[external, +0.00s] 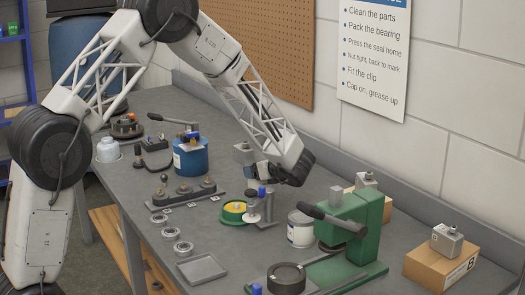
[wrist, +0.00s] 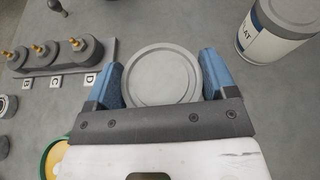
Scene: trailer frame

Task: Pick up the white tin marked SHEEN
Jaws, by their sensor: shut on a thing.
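My gripper (wrist: 162,82) is shut on a round tin, its two blue fingers on either side. The tin's pale grey lid (wrist: 160,70) faces the wrist camera. Its side and any marking are hidden, so I cannot read SHEEN on it. In the external view my gripper (external: 254,164) is above the middle of the bench, and a small grey shape shows at its fingers. Another white tin (external: 302,229) with a dark blue band stands on the bench beside the green press. In the wrist view this tin (wrist: 273,32) shows the letters "LAT".
The green press (external: 350,232) stands to the right, with a cardboard box (external: 440,268) beyond it. A stand with several pegs (external: 184,193) is left of my gripper. A green dish with yellow inside (external: 233,212) lies below.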

